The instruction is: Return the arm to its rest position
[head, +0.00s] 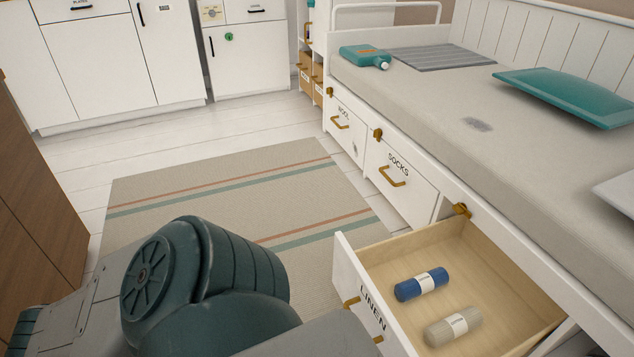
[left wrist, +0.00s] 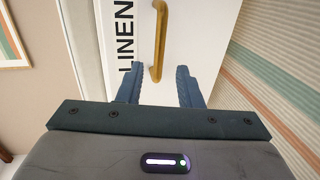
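My left gripper (left wrist: 160,88) shows in the left wrist view with its two dark fingers spread apart. It faces the front of the LINEN drawer (left wrist: 205,50), and the brass handle (left wrist: 159,45) appears between and beyond the fingertips. Whether the fingers touch the handle cannot be told, but they are not closed on it. In the head view my left arm crosses the lower left and reaches toward the drawer; its gripper is hidden there. The LINEN drawer (head: 346,276) stands open. My right gripper is not in either view.
The open drawer holds a blue roll (head: 421,284) and a beige roll (head: 453,327). The daybed (head: 450,110) has closed WOOL (head: 344,121) and SOCKS (head: 398,177) drawers. A striped rug (head: 230,195) lies on clear floor. A brown wooden cabinet (head: 35,190) stands at the left.

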